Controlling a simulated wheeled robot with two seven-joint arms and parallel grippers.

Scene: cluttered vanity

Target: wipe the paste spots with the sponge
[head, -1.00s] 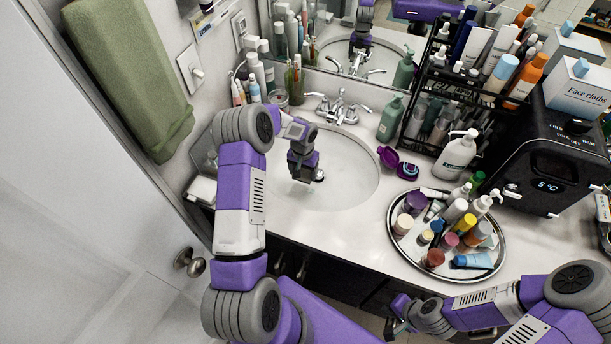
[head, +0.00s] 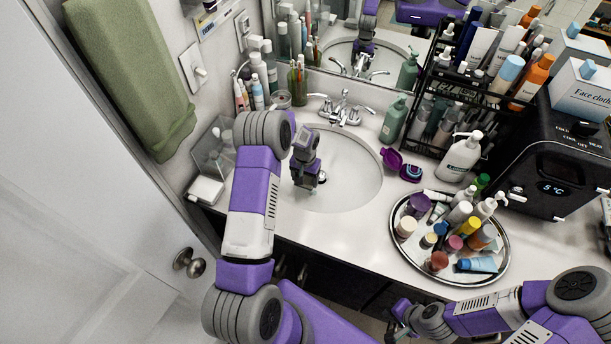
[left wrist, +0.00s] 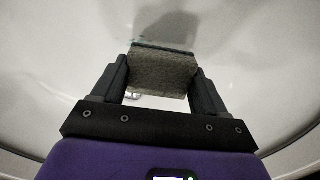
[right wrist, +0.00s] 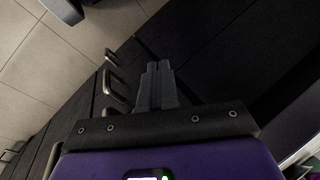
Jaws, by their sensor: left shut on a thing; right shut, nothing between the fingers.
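My left gripper (head: 306,180) is down inside the white sink basin (head: 350,180), toward its left side. In the left wrist view it is shut on a grey-green sponge (left wrist: 162,72), gripped by its two sides. The sponge's far edge lies against or just above the basin surface; I cannot tell which. No paste spots stand out in the head view. My right gripper (right wrist: 158,75) is shut and empty, low in front of the dark cabinet.
A round tray (head: 398,246) crowded with bottles and jars stands right of the sink. The faucet (head: 342,108) is behind the basin. A purple compact (head: 392,158), a green bottle (head: 393,118) and a white pump bottle (head: 460,157) stand nearby. A clear container (head: 213,150) is at left.

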